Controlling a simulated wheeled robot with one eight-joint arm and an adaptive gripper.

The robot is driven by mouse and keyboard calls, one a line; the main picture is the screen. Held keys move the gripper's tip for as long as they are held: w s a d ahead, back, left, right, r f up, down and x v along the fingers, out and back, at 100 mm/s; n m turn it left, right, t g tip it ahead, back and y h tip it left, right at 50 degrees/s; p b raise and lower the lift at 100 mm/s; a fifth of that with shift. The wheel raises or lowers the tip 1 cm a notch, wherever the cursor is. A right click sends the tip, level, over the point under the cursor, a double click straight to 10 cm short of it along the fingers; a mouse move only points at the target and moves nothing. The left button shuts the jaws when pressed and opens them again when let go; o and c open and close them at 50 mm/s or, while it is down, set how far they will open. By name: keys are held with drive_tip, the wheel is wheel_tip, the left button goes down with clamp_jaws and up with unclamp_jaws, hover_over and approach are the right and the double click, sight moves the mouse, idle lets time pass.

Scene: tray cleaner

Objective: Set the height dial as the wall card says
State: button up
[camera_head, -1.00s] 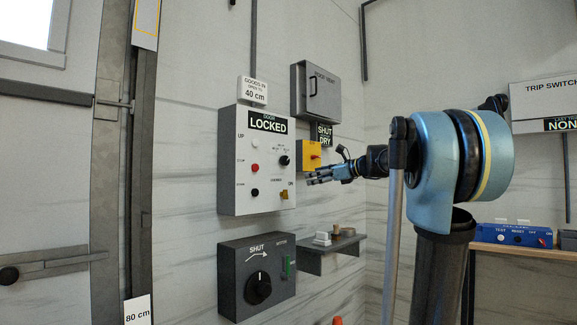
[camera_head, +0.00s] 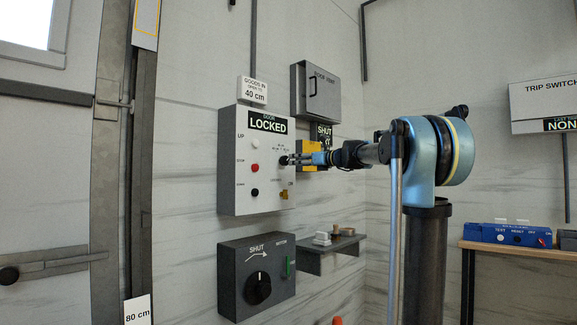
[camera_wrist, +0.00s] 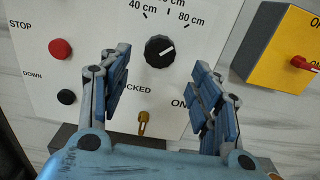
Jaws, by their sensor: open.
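The wall card (camera_head: 253,91) above the control box reads "GOODS-IN", "40 cm". The height dial (camera_wrist: 159,51) is a round black knob on the white control box (camera_head: 240,190). Its white pointer mark slants up to the right, towards the 80 cm side of the scale; the 40 cm label lies up and left of it. My gripper (camera_wrist: 158,80) is open, its blue fingers spread either side of the space just below the dial in the wrist view. In the head view my gripper (camera_head: 300,159) is close to the dial (camera_head: 284,160); contact cannot be told.
A red STOP button (camera_wrist: 60,49) and black DOWN button (camera_wrist: 66,97) sit left of the dial. A brass key (camera_wrist: 144,122) is below it. A yellow switch box (camera_wrist: 278,48) stands close on the right.

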sight(287, 161)
drive_tip(key=x, duration=0.7)
